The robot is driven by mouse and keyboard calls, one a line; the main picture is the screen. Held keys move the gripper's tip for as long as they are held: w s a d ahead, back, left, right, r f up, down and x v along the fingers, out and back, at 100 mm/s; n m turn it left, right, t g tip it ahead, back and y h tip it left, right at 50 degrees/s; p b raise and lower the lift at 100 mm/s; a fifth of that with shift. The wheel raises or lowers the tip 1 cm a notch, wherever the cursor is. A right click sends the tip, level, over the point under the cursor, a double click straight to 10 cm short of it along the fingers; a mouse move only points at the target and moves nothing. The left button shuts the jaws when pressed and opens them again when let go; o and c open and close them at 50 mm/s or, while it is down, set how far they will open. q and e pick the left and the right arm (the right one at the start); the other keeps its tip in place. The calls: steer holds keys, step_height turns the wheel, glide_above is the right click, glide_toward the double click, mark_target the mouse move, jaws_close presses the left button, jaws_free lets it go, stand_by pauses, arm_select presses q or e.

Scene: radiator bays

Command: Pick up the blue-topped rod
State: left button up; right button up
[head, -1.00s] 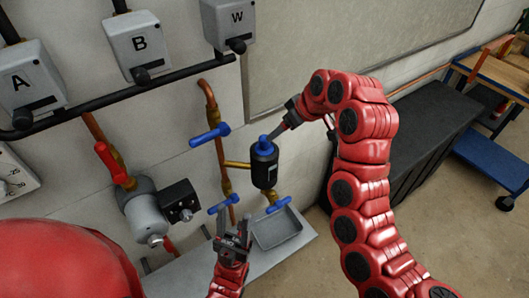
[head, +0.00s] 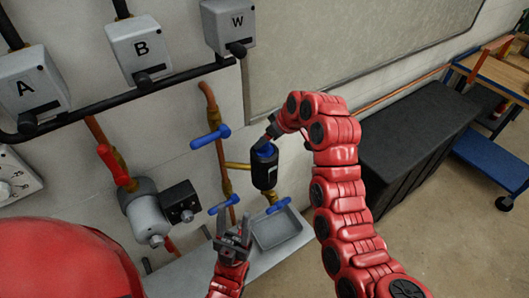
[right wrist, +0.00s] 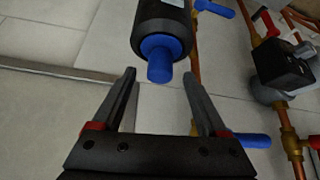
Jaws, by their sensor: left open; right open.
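The blue top (head: 264,151) of the rod sits at the upper end of an upright black canister (head: 264,175). Any shaft below it is hidden. In the right wrist view the blue top (right wrist: 160,60) points toward the camera from the canister (right wrist: 162,18). My right gripper (right wrist: 159,76) is open, its fingertips on either side of the blue knob with gaps showing. In the head view my right gripper (head: 270,138) is at the blue top, partly hidden by its arm. My left gripper (head: 234,238) is open and empty, low in front of the wall.
A grey tray (head: 277,230) lies below the canister. Blue valve handles (head: 210,137) stick out from the copper pipes beside it. Grey boxes marked A, B and W (head: 229,24) hang above. A dark chest (head: 415,140) stands right of my right arm.

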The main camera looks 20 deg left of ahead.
steer(key=shift+p+x, duration=0.45)
steer(key=shift+x, duration=0.85)
steer(key=shift+c, duration=0.3)
jaws_close()
